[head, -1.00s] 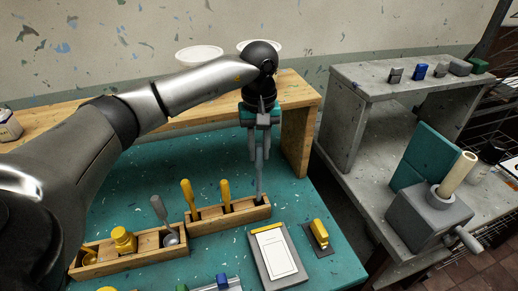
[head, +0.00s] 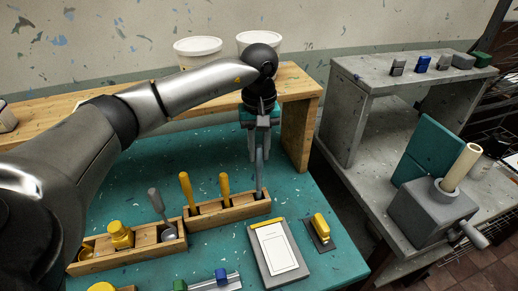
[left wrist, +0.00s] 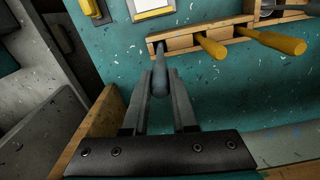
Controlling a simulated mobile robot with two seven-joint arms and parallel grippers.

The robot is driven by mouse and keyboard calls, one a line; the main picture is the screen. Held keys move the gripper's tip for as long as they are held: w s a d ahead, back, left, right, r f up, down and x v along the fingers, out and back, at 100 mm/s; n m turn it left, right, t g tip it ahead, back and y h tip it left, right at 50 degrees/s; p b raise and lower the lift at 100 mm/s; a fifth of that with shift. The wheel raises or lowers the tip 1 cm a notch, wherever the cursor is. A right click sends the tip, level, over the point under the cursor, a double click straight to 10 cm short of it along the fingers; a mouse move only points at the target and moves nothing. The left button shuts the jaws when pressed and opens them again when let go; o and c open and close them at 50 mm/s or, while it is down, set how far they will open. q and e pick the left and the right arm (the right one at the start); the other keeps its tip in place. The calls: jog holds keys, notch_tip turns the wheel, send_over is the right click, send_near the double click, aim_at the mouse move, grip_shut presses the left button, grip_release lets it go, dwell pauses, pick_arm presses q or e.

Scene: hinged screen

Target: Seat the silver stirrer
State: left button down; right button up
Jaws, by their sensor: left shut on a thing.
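The silver stirrer (head: 260,172) is a thin grey rod and stands nearly upright in my left gripper (head: 259,158). The gripper is shut on its upper part, and the stirrer also shows between the fingers in the left wrist view (left wrist: 160,80). Its lower end is at the right-end slot of the wooden rack (head: 232,208); how deep it sits is hidden. The rack also shows in the left wrist view (left wrist: 182,42). Two yellow-handled tools (head: 186,190) (head: 225,185) stand in the rack's other slots. My right gripper is not in view.
A second wooden rack (head: 148,253) at left holds a yellow-capped item and a grey-handled ladle (head: 157,203). A clipboard (head: 280,252) and a yellow stapler-like item (head: 321,228) lie front right. A wooden shelf (head: 300,130) stands behind the gripper.

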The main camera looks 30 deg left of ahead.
aim_at(259, 169)
pick_arm(q)
jog(key=shift+f+b, duration=1.35)
jog(key=shift+f, duration=0.6)
jog(key=c, duration=0.6)
grip_release()
jog(key=shift+c, duration=0.2)
notch_tip(259, 169, up, 15)
jog(key=shift+s, duration=0.1)
